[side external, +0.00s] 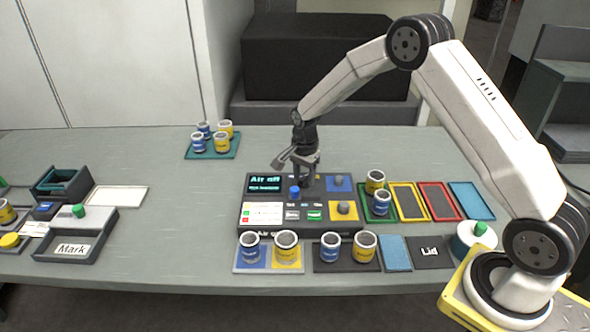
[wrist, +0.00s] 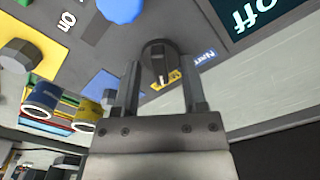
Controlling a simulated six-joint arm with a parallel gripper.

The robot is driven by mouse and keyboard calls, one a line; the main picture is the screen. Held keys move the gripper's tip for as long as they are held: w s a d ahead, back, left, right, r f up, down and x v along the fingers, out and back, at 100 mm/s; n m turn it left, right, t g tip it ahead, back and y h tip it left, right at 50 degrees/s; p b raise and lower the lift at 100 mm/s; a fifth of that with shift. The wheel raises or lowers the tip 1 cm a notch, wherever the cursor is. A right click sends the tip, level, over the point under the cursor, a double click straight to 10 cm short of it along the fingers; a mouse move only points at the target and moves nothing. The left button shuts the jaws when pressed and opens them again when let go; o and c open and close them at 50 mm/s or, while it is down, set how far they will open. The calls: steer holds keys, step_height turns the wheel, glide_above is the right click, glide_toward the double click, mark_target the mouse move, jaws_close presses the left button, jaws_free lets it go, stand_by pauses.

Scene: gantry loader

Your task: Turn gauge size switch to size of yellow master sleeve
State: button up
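The gauge panel (side external: 262,219) stands mid-table; its screen (side external: 264,184) reads "Air off". My gripper (side external: 308,178) points down over the panel's back. In the wrist view, my gripper (wrist: 162,75) has one finger on each side of a dark round switch (wrist: 155,52) with a pale pointer mark, with little gap; contact is unclear. The pointer is near a yellow label and a blue label (wrist: 196,61) that is partly hidden. Yellow sleeves stand in front on a blue-and-yellow plate (side external: 267,269) and a dark plate (side external: 347,267); I cannot tell which is the master or read its size.
A blue knob (side external: 295,192) and grey knobs (side external: 343,207) rise beside the switch. Colored trays (side external: 440,201) and more sleeves are at the right. A teal tray (side external: 211,152) of sleeves is at back left. The table between panel and left fixtures is clear.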

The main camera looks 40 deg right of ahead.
mark_target(304, 177)
steer(key=shift+r, duration=3.9)
steer(key=s+a+n+t, duration=0.1)
steer(key=s+a+n, duration=0.2)
steer(key=s+n, duration=0.5)
steer(key=s+a+r+n+t, duration=0.1)
steer(key=s+a+n, duration=0.3)
steer(key=s+n, duration=0.4)
steer(key=s, duration=0.7)
steer(key=shift+r+t, duration=0.2)
steer(key=shift+t, duration=0.1)
